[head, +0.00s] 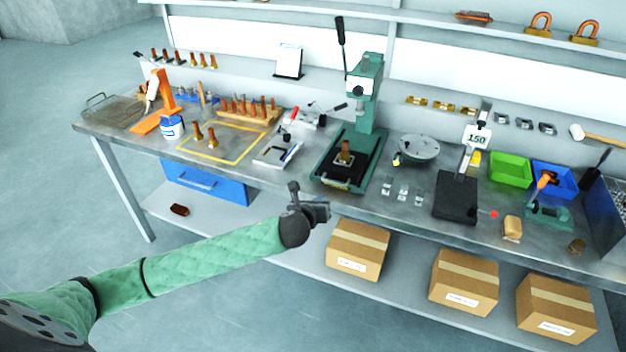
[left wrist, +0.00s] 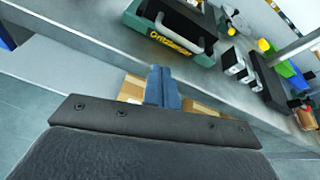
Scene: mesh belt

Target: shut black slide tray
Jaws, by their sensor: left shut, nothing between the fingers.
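My right gripper is out of view.
Left of the press lie a small white-and-black fixture (head: 277,152) and a yellow frame (head: 228,158). Right of it are small metal blocks (head: 402,193) and a black plate (head: 457,196). Cardboard boxes (head: 358,249) stand on the lower shelf. Floor in front is open.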

